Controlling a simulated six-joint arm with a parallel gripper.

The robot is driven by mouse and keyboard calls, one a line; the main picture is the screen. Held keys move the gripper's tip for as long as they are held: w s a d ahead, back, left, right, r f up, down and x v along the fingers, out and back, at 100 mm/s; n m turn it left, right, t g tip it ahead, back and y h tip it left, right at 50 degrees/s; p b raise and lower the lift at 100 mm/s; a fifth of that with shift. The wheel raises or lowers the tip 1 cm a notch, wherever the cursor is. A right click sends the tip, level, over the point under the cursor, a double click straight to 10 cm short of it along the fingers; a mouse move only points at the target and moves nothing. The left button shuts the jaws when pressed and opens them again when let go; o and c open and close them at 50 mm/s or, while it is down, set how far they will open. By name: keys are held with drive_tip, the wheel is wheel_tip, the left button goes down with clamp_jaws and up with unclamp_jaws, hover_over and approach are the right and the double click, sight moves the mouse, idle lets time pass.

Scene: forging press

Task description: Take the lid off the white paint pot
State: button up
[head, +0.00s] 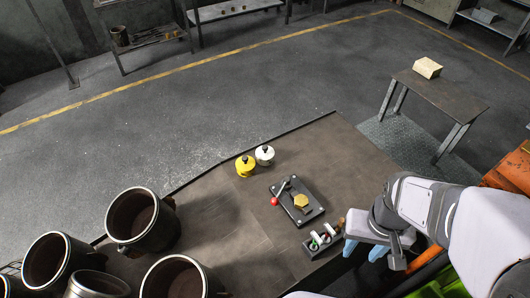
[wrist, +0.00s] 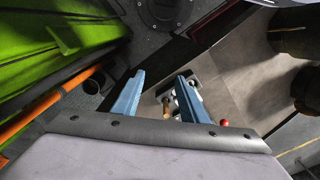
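The white paint pot (head: 264,156) stands upright on the far part of the dark table (head: 235,215), with a black knob on its lid. The lid sits on the pot. A yellow pot (head: 245,167) with a black knob stands just left of it. My gripper (head: 362,250) is over the table's right edge, far to the lower right of the white pot. It also shows in the wrist view (wrist: 156,86), with its two blue fingers apart and nothing between their tips. I cannot make out the white pot in the wrist view.
A black plate (head: 298,202) with a red-knobbed lever and a brass hexagonal piece lies between pot and gripper. A small rack (head: 322,240) with handled items is beside my gripper. Several large metal pots (head: 143,219) stand at left. The table around the white pot's right side is clear.

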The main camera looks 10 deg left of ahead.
drive_tip(key=shift+n+t, duration=0.5)
drive_tip(key=shift+n, duration=0.1)
drive_tip(key=w+a+b, duration=0.1)
drive_tip(key=w, duration=0.2)
drive_tip(key=w+a+b, duration=0.1)
drive_tip(key=w, duration=0.3)
drive_tip(key=w+a+b, duration=0.1)
drive_tip(key=w+a, duration=0.1)
drive_tip(key=w, duration=0.2)
drive_tip(key=shift+w+f, duration=0.2)
drive_tip(key=w+a+f+n+t+b, duration=0.1)
drive_tip(key=w+a+b, duration=0.2)
drive_tip(key=w+a, duration=0.65)
drive_tip(key=n+t+y+b, duration=0.2)
drive_tip(key=b, duration=0.3)
approach(265, 147)
drive_tip(key=f, duration=0.1)
drive_tip(key=shift+p+x, duration=2.5)
drive_tip(key=shift+x, duration=1.25)
drive_tip(key=shift+w+a, duration=0.1)
drive_tip(key=shift+w, duration=0.05)
drive_tip(key=shift+r, duration=0.1)
drive_tip(key=shift+c, duration=0.6)
clamp_jaws()
